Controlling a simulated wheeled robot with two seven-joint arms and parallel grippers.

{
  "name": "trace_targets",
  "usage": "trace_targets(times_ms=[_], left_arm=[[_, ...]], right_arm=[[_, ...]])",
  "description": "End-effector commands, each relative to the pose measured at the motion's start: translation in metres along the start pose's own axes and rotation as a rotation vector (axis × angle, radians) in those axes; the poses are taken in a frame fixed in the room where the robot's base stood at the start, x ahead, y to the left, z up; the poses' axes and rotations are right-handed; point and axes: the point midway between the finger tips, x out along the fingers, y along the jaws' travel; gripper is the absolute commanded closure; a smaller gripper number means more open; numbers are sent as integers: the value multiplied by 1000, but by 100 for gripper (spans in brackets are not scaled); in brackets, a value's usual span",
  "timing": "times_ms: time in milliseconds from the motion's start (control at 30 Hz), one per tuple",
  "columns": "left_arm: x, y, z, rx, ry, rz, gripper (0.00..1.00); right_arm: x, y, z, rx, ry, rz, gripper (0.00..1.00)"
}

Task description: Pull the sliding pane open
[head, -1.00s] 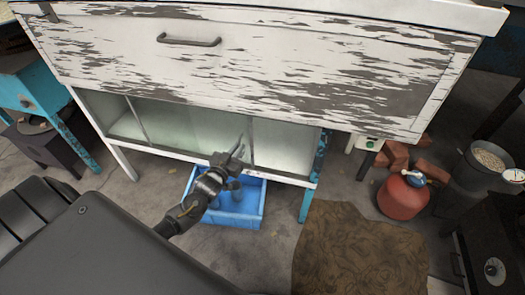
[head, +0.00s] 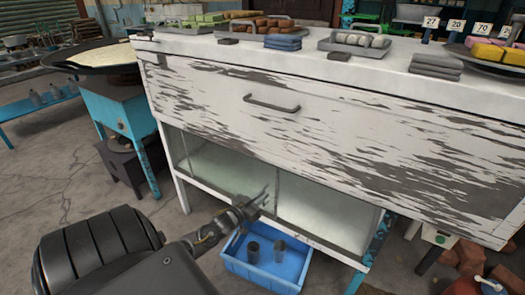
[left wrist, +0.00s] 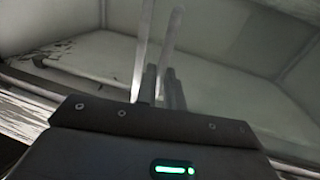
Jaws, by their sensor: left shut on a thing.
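The glass sliding pane (head: 320,212) is in the low front of the white, peeling cabinet (head: 300,130), under a wide drawer front with a grey handle. Another glass section (head: 222,172) is to its left. My left gripper (head: 264,197) is at the upright edge between these two sections, shut on the sliding pane's edge. In the left wrist view its dark fingers (left wrist: 161,88) are close together at a thin, pale upright edge (left wrist: 140,55). The exact contact is hidden. My right gripper is not in view.
A blue crate (head: 265,262) with two dark cups stands on the floor below the gripper. Blue cabinet legs (head: 375,240) stand to the right. Trays of goods cover the cabinet top. A round pan (head: 98,55) on a blue stand is at the left.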

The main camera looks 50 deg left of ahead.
Motion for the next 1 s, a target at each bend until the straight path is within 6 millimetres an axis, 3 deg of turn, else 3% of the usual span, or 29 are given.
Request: trace_targets(times_ms=[67, 100, 267, 633, 1000], left_arm=[[0, -1, -1, 1, 2, -2, 100], [0, -1, -1, 1, 2, -2, 89], [0, 0, -1, 1, 1, -2, 69], [-6, 0, 0, 0, -1, -1, 69], [-75, 0, 0, 0, -3, -2, 69]], right_arm=[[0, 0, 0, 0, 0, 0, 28], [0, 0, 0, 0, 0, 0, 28], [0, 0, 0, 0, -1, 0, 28], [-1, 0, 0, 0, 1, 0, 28], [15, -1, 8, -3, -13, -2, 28]])
